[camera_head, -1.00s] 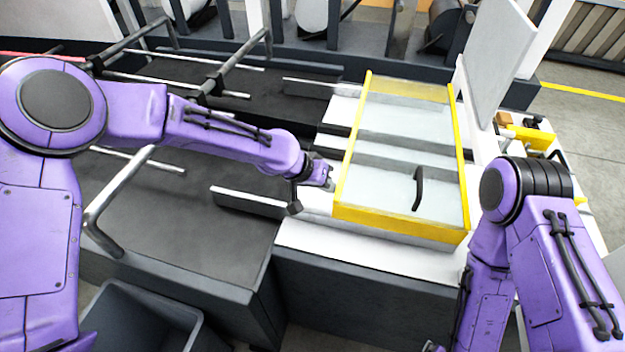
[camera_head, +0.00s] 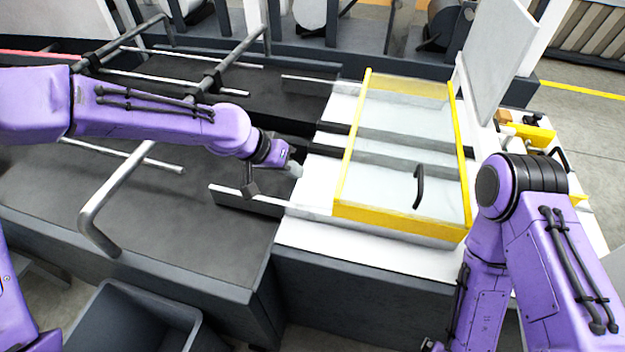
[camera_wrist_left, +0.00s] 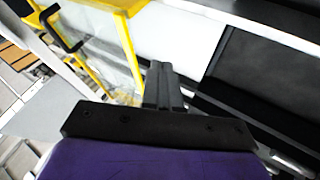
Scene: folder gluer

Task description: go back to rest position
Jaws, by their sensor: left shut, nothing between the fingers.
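My left gripper (camera_head: 292,169) is over the black belt, just left of the yellow-framed cover, and apart from it. In the left wrist view its black fingers (camera_wrist_left: 160,85) are together with nothing between them. My left arm reaches in from the left, above the belt. My right arm stands at the lower right, folded downward. My right gripper is not clearly visible.
The yellow-framed clear cover (camera_head: 345,212) with a black handle (camera_head: 419,186) lies closed over the white bed. Metal rails (camera_head: 130,195) stand above the black belt (camera_head: 190,225). A grey bin (camera_head: 135,315) is at the lower left. A white panel (camera_head: 497,50) stands upright behind.

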